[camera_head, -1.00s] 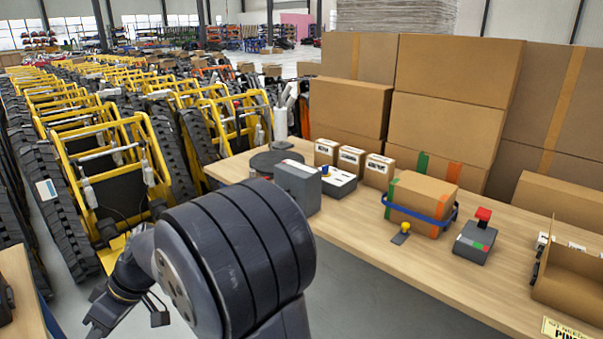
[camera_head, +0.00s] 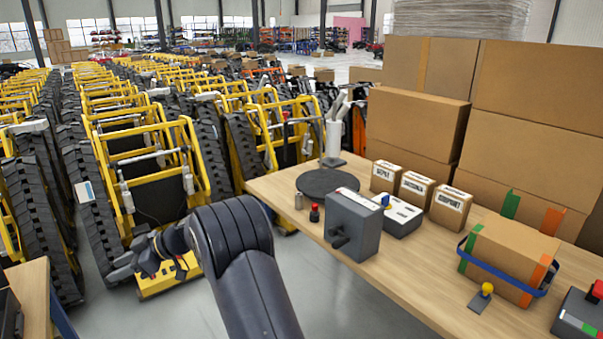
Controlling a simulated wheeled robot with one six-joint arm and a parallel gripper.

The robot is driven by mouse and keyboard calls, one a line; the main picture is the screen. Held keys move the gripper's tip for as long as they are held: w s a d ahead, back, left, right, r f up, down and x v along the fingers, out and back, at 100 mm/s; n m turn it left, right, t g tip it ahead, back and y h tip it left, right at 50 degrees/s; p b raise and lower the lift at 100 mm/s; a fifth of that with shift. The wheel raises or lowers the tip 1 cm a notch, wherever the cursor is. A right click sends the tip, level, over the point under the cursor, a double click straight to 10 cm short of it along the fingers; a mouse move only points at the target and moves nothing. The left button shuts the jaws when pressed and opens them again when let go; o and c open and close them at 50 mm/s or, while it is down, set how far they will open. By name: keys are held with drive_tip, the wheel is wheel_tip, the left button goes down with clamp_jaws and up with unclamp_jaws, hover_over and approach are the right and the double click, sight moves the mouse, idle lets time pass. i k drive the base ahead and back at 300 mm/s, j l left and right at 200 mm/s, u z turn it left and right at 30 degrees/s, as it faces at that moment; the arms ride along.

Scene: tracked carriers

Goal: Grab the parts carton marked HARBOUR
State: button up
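Three small brown cartons with white labels stand in a row on the wooden bench: a left one (camera_head: 387,177), a middle one (camera_head: 416,189) and a right one (camera_head: 451,208). The lettering is too small and blurred for me to tell which reads HARBOUR. My gripper (camera_head: 122,267) is at the left, out over the floor in front of the yellow carriers, well apart from the cartons. Its fingers are small and dark, partly turned away, and I cannot tell whether they are open. No carton is seen at it.
A grey box with a lever (camera_head: 352,226), a white box with a blue knob (camera_head: 397,216) and a dark round plate (camera_head: 328,182) stand near the cartons. A strapped carton (camera_head: 507,257) is at the right. Large boxes (camera_head: 530,150) stand behind. Yellow tracked carriers (camera_head: 150,165) fill the left.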

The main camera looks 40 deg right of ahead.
sight(416, 190)
drive_tip(key=i+l+z, duration=0.5)
drive_tip(key=i, duration=0.3)
drive_tip(key=i+l+z, duration=0.25)
drive_tip(key=i+z, duration=0.15)
drive_tip(key=z, duration=2.05)
